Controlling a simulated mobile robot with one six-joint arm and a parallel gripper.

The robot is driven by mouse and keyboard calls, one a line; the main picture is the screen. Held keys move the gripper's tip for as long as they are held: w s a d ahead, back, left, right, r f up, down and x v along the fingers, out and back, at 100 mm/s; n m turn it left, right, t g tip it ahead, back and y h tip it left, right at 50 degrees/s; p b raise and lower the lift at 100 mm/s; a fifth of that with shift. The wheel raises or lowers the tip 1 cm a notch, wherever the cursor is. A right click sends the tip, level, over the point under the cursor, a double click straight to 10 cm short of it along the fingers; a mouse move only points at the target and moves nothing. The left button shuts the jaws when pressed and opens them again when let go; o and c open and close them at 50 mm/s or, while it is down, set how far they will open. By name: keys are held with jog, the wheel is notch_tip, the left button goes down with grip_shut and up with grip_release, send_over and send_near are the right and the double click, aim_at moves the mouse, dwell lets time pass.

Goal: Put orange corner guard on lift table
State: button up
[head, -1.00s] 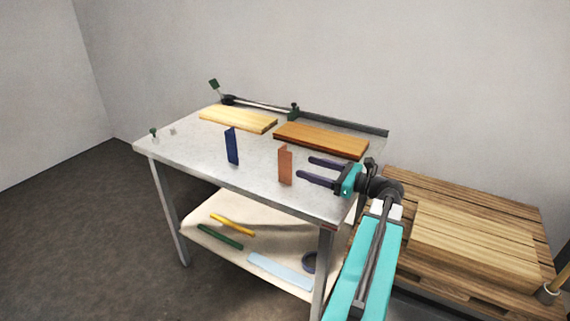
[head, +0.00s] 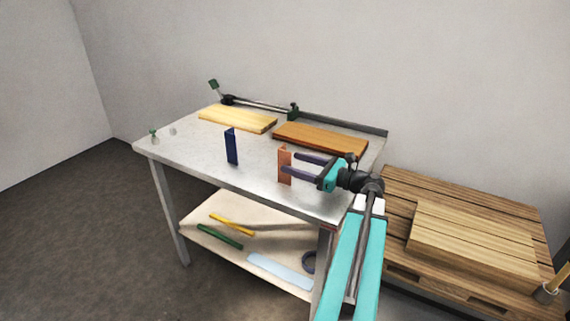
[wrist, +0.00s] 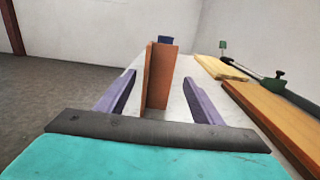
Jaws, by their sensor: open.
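The orange corner guard (head: 285,167) stands upright on the metal table near its front edge. It also stands between the fingers in the wrist view (wrist: 160,78). My gripper (head: 290,163) is open, with one finger on each side of the guard; the near finger overlaps it in the head view. I cannot tell whether either finger touches it. The metal table (head: 200,158) carries the guard. I cannot tell whether this table or another thing is the lift table.
A blue corner guard (head: 231,147) stands to the left of the orange one. A pale board (head: 238,119) and a brown board (head: 320,139) lie behind. A lower shelf (head: 225,248) holds loose strips. A wooden pallet stack (head: 470,243) stands at right.

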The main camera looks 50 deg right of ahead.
jog(key=shift+x, duration=1.35)
jog(key=c, duration=1.2)
jog(key=shift+r, duration=0.15)
